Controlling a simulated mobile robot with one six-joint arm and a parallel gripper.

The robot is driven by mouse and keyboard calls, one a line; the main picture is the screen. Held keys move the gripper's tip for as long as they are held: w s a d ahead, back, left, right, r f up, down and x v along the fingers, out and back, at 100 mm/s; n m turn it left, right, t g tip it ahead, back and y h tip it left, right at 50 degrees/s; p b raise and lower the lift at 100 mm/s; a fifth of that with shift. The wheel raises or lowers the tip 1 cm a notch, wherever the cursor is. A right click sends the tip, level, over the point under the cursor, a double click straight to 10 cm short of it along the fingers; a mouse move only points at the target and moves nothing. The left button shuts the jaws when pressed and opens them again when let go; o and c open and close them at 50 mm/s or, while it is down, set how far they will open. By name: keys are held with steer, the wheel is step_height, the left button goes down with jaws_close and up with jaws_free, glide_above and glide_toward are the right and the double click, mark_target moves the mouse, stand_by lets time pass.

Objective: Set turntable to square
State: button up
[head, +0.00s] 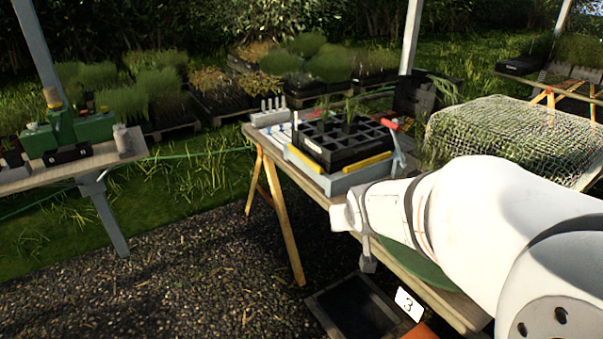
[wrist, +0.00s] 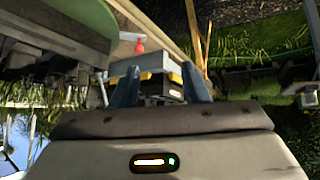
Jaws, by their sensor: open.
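A round green disc (head: 428,262), which looks like the turntable, lies on the wooden bench; my arm hides most of it in the head view. A green surface that looks like the same disc shows in the wrist view (wrist: 85,12). A black cell tray (head: 345,150) with a few seedlings sits on a grey base (head: 318,178) with yellow strips, farther back on the bench. My gripper (wrist: 160,90) is open, its two blue-grey fingers apart with nothing seen held between them. It hangs near the bench's front edge in the head view (head: 367,262).
A red-ended lever (head: 390,124) stands beside the tray. A netted mound (head: 500,140) is at the right. A black bin (head: 355,306) with a white card marked 3 (head: 408,304) is below the bench. A side bench (head: 75,165) bears a green device (head: 70,133). Open gravel lies between.

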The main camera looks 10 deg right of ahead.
steer(key=w+d+f+t+y+b, duration=0.1)
steer(key=w+d+f+t+b, duration=0.85)
steer(key=w+f+b, duration=0.4)
steer(key=shift+n, duration=0.3)
steer(key=shift+w+d+f+b, duration=0.15)
steer(key=shift+w+b, duration=0.25)
steer(key=shift+w, duration=0.7)
steer(key=shift+w+d+f+b, duration=0.15)
steer(key=shift+w+b, duration=0.25)
steer(key=shift+w, duration=0.65)
steer(key=shift+w+d+b, duration=0.15)
steer(key=shift+w+b, duration=0.25)
steer(key=shift+w, duration=0.7)
steer(key=shift+c, duration=0.3)
jaws_close()
